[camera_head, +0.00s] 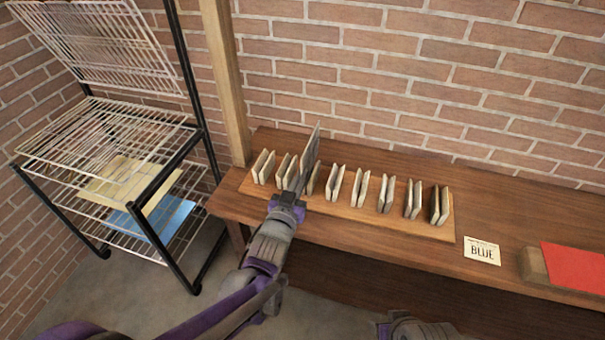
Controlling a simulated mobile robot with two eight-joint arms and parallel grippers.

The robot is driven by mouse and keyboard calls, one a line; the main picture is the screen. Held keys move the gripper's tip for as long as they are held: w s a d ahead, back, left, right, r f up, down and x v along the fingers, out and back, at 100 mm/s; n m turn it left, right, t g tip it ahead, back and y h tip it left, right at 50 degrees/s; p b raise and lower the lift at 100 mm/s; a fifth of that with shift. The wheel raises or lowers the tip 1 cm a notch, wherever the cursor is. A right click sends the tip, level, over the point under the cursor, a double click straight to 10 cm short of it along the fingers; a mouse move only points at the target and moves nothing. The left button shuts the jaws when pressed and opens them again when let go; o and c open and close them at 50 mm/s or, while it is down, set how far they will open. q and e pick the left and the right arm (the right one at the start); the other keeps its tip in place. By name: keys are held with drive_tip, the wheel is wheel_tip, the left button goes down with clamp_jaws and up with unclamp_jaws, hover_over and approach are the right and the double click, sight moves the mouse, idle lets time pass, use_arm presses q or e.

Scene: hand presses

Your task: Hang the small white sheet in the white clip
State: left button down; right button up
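A thin sheet (309,150) stands upright, almost edge-on, above the row of clips. It looks grey in this light. My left gripper (295,188) reaches in from the front and appears shut on the sheet's lower part. Several pale clips, such as the leftmost one (263,167) and one right of the sheet (335,182), stand in a row on a wooden board (435,229). I cannot tell which clip is the white one. The sheet and gripper partly hide the clips behind them. I cannot tell whether the sheet touches a clip. My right gripper's fingers are not seen.
A wire drying rack (130,131) stands at the left, with yellow (130,183) and blue (165,219) sheets on its shelves. A wooden post (226,80) rises behind the bench (500,205).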

use_arm(q)
drive_tip(key=shift+v, duration=2.6)
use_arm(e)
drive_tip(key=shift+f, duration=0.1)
